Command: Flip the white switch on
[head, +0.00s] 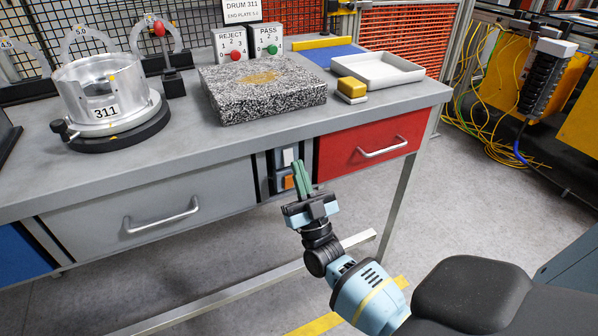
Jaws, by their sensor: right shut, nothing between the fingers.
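A narrow grey panel (270,172) sits under the bench top, between the grey drawer and the red drawer. It carries a white switch (288,156) near the top and an orange switch (289,182) below. My right gripper (298,167) is in front of this panel, its green fingers shut and empty, pointing up toward the bench. The fingers partly cover the panel beside the two switches. I cannot tell whether they touch it, or which way the white switch is set. My left gripper is not in view.
The red drawer (366,146) and grey drawer (160,203) have protruding handles. On the bench top stand a metal drum (100,95), a speckled stone slab (262,90), REJECT and PASS button boxes, a yellow-topped block (351,88) and a white tray (385,70).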

